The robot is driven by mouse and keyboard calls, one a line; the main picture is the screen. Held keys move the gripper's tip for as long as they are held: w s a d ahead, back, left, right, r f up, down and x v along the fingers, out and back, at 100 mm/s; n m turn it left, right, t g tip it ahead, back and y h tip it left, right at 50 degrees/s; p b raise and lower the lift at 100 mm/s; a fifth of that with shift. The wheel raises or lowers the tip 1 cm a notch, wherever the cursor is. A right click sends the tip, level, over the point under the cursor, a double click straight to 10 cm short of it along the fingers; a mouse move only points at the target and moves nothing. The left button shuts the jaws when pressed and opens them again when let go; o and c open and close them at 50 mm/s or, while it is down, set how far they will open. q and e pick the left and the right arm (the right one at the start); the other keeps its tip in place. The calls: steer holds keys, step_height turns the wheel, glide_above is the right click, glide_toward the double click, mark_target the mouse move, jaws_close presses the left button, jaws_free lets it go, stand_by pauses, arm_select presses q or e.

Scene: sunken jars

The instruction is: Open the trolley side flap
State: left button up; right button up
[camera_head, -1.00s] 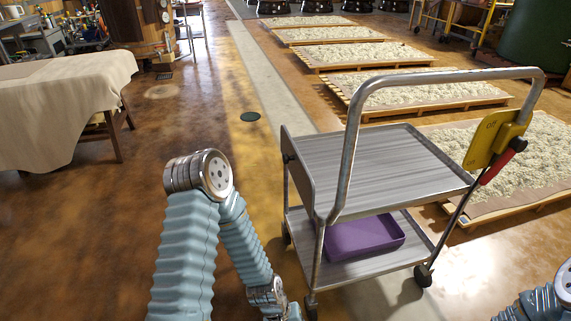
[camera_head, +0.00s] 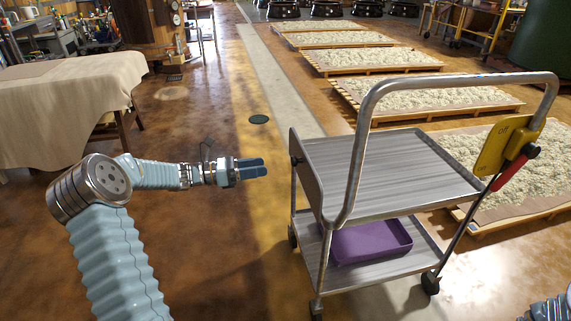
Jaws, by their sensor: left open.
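The metal trolley (camera_head: 400,172) stands right of centre, with a grey top shelf, a lower shelf and a tubular handle (camera_head: 364,130).
A purple bin (camera_head: 372,241) sits on the lower shelf. Pallets of pale material (camera_head: 372,60) line the floor behind. A cloth-covered table (camera_head: 70,105) stands at left. Floor left of the trolley is clear.

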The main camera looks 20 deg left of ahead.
mark_target(292, 163)
arm_select(q)
steer(key=x, duration=0.8)
steer(key=shift+w+d, duration=0.25)
steer(key=shift+d, duration=0.05)
steer(key=shift+c, duration=0.4)
jaws_close()
steer(key=shift+f, duration=0.1)
